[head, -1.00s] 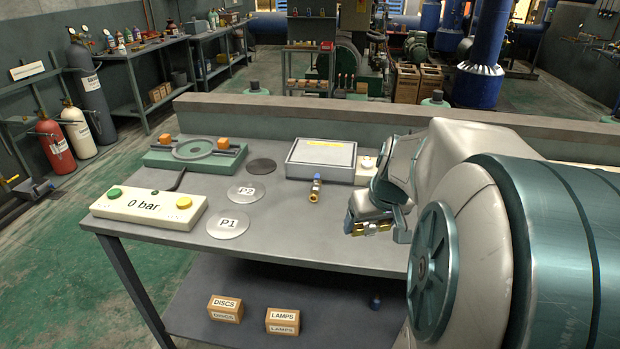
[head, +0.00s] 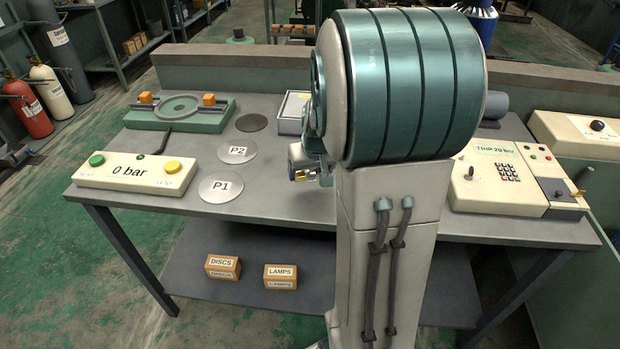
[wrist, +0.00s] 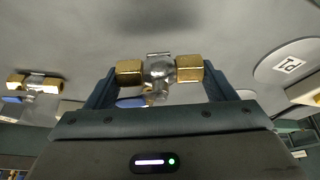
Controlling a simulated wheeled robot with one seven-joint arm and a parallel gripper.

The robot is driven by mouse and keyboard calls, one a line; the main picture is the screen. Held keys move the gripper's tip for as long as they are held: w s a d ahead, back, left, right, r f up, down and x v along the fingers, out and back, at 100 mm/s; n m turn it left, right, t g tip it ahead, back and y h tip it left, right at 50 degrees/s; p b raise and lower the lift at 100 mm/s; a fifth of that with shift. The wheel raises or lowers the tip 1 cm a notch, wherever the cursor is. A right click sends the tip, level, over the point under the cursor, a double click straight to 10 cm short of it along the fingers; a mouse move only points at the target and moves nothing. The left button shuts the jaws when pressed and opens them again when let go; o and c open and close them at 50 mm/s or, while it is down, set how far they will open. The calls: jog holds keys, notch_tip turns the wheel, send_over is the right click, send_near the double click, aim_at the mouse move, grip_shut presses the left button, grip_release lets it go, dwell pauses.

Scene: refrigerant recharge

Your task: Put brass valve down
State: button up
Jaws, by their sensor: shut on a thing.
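My gripper (wrist: 160,75) is shut on a brass valve, which has two brass hex ends and a silvery middle body (wrist: 159,70) in the wrist view. The valve lies crosswise between the fingers, over the grey bench top. I cannot tell whether it touches the bench. In the head view the brass of the valve (head: 302,174) shows at my gripper (head: 308,168), just left of my arm, which hides much of it. A second, similar valve with a blue part (wrist: 36,84) lies at the left in the wrist view, apart from my gripper.
A keypad unit (head: 500,180) stands right. The bench front between P1 and my arm is clear.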

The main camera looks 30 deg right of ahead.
aim_at(312, 179)
jog(key=shift+w+f, duration=0.1)
jog(key=shift+f, duration=1.95)
jog(key=shift+b, duration=0.3)
jog(key=shift+f, duration=0.2)
jog(key=o, duration=1.1)
jog(key=shift+r, duration=0.1)
